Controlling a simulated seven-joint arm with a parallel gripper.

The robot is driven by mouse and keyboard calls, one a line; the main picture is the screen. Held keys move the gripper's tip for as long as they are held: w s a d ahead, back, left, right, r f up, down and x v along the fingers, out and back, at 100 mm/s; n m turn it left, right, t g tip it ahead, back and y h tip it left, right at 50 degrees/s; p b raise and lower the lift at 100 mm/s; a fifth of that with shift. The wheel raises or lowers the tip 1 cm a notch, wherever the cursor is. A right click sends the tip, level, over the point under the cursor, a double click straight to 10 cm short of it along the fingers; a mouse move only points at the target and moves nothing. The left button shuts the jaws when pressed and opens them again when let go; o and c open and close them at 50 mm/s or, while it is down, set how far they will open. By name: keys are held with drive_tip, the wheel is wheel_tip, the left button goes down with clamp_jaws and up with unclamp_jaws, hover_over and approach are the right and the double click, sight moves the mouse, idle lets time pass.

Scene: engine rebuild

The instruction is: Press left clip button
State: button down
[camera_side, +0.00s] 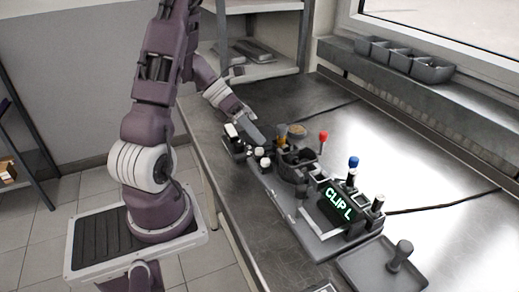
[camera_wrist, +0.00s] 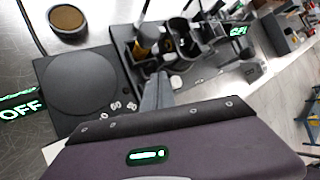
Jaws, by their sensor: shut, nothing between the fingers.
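My gripper (camera_side: 256,137) is at the far-left end of the dark fixture (camera_side: 318,242) in the side view, pointing down toward it. Its fingers are together, and in the wrist view (camera_wrist: 156,92) they appear as a grey wedge beside the round plate. A display (camera_side: 338,203) with green letters reads "CLIP L" at the fixture's near end; it is small in the wrist view (camera_wrist: 239,30). White round knobs (camera_side: 264,162) stand close to my gripper. I cannot tell which part is the left clip button, or whether the fingertips touch anything.
A black round plate (camera_wrist: 82,82) with a dial scale and a green "OFF" display (camera_wrist: 20,106) lies beside the fixture. Red (camera_side: 323,136) and blue (camera_side: 353,162) knobs stand upright on stems. A grey tray (camera_side: 372,282) lies at the front. The right-hand tabletop is mostly clear.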

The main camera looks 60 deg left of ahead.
drive_tip(key=shift+r, duration=2.5)
drive_tip(key=shift+d, duration=0.1)
drive_tip(key=s+d+r+m+g+y, duration=0.1)
drive_tip(key=s+d+r+m+g, duration=0.2)
drive_tip(key=d+m, duration=0.6)
drive_tip(key=s+d+r+m+g+y, duration=0.1)
drive_tip(key=s+d+r+m, duration=0.1)
drive_tip(key=d+r+m, duration=0.5)
drive_tip(key=s+d+m+t+y, duration=0.1)
drive_tip(key=s+m, duration=0.3)
drive_tip(key=m, duration=0.5)
drive_tip(key=s+d+r+m+t+y, duration=0.1)
drive_tip(key=s+d+m+t+y, duration=0.1)
drive_tip(key=m, duration=0.8)
drive_tip(key=shift+s+d+m+y, duration=0.3)
drive_tip(key=shift+s+d+y, duration=0.35)
drive_tip(key=shift+s+y, duration=0.3)
